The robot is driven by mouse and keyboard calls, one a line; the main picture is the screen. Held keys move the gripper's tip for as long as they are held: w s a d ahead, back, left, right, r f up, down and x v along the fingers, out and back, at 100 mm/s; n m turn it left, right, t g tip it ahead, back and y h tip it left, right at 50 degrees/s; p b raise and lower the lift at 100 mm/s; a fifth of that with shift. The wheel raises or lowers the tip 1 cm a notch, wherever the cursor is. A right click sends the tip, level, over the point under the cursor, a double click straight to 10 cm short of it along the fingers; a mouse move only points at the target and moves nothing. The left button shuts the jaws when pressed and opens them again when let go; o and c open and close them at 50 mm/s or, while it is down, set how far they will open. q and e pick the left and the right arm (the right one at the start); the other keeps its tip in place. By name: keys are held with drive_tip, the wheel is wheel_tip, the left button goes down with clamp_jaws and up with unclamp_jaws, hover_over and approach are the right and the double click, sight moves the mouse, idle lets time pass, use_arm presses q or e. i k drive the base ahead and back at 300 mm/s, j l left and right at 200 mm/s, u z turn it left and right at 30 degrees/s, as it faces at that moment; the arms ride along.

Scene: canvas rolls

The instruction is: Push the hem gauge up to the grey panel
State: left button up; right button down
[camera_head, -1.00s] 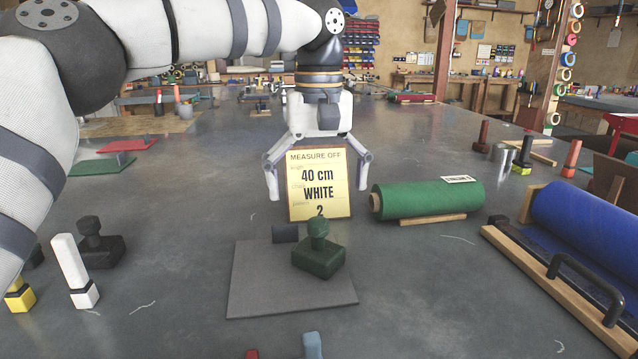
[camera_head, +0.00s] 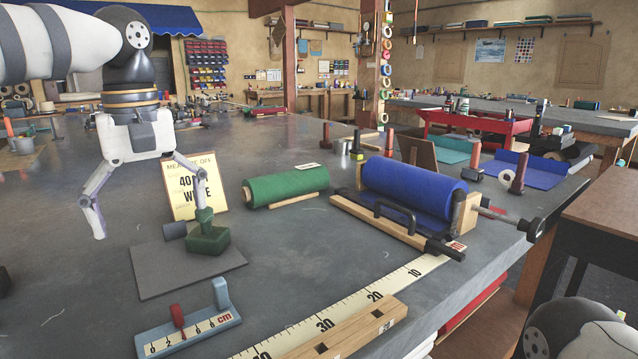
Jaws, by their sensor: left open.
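The hem gauge (camera_head: 188,331) appears to be the light blue ruled block at the bottom left, with a red slider and an upright blue end post. It lies on the grey table, just in front of the grey panel (camera_head: 165,283), with a strip of bare table between them. The panel is a flat sheet lying on the table. A green stamp-like block (camera_head: 208,238) stands on it. My left gripper (camera_head: 148,208) hangs open and empty, fingers down, over the panel's far left side, beyond the gauge. Its right finger is close to the green block's knob in the picture; touching cannot be told.
A yellow sign card (camera_head: 180,205) stands behind the panel. A green roll (camera_head: 287,186) and a blue roll (camera_head: 412,188) lie to the right. A long ruler (camera_head: 345,312) and a wooden bar (camera_head: 345,333) lie right of the gauge. Table left of the panel is mostly clear.

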sight(161, 341)
drive_tip(key=k, duration=1.45)
